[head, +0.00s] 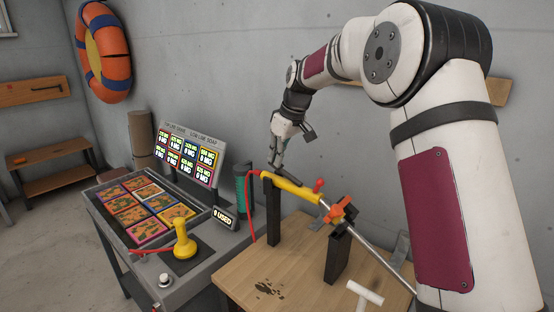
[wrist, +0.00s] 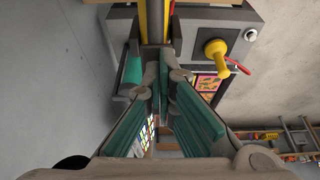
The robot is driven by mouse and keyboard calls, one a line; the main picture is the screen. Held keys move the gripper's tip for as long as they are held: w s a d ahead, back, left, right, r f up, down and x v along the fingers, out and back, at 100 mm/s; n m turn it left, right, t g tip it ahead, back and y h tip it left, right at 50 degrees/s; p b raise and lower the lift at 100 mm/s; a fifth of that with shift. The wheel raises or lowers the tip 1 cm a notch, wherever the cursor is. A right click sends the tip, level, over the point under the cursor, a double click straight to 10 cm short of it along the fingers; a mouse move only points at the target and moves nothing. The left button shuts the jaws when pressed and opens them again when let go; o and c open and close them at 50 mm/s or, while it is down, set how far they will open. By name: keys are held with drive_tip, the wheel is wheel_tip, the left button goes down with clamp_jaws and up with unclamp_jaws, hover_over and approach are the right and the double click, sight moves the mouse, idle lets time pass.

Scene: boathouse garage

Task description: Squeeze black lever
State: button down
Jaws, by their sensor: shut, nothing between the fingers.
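A yellow tool body (head: 290,187) with red and orange fittings and a long metal rod lies across two black supports (head: 272,212) on the wooden bench. My gripper (head: 279,162) points down over the left end of the yellow body. In the wrist view my gripper (wrist: 164,85) has its fingertips together with nothing between them. The yellow body (wrist: 154,22) runs just beyond the tips. Whether they touch it is unclear.
A grey console (head: 95,212) with lit price panels and a yellow joystick (head: 184,240) stands left of the bench (head: 235,287). A green cylinder (head: 243,188) stands close by. A white T-handle (head: 365,293) is at the bench front. A lifebuoy (head: 117,52) hangs on the wall.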

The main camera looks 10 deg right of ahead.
sight(288, 175)
drive_tip(key=v, duration=1.2)
drive_tip(key=shift+s, duration=0.1)
idle(0.4)
